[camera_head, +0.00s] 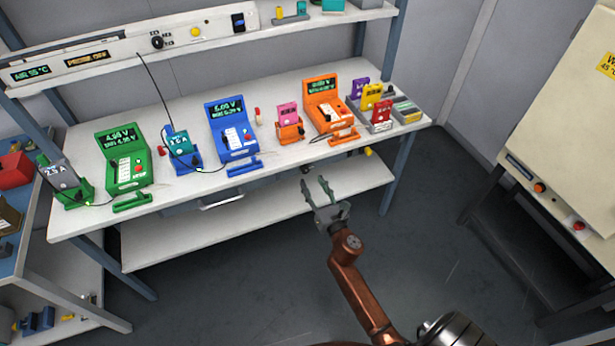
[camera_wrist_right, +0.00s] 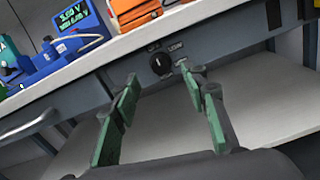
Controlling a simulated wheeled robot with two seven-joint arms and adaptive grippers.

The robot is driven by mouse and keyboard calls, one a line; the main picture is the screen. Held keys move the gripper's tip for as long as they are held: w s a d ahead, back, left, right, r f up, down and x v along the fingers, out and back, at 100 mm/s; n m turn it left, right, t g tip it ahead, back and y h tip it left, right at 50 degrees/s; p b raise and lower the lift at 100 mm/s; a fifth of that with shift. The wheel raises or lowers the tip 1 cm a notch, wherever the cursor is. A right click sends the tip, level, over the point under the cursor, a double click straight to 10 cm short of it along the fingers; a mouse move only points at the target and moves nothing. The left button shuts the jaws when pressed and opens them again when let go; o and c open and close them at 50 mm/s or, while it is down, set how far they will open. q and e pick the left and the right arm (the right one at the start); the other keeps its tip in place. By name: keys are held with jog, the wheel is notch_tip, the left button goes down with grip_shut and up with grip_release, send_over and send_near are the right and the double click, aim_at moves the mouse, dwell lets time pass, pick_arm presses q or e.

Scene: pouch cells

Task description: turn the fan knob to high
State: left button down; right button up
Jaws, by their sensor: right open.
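A round black knob (camera_wrist_right: 161,63) sits on the grey front panel under the bench top in the right wrist view. Small pale labels surround it; one seems to read LOW. Its exact setting is too small to tell. My right gripper (camera_head: 317,187) is open and empty in front of the bench, below the top's front edge. In the wrist view its green-padded fingers (camera_wrist_right: 160,82) spread to either side, with the knob ahead between the tips and apart from them. Another black knob (camera_head: 157,42) is on the upper shelf panel in the head view. My left gripper is not in view.
The bench top (camera_head: 225,190) overhangs the panel and carries green, blue and orange testers. A drawer handle (camera_wrist_right: 25,124) is left of the knob. A lower shelf (camera_head: 250,226) lies beneath. A cream cabinet (camera_head: 562,110) stands at right; the floor between is clear.

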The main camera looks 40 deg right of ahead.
aim_at(306, 171)
jog(key=shift+b+x, duration=0.3)
jog(key=shift+x, duration=2.05)
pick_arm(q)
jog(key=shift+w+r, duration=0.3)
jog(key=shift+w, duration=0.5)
pick_arm(e)
jog(key=shift+f, duration=0.1)
grip_shut()
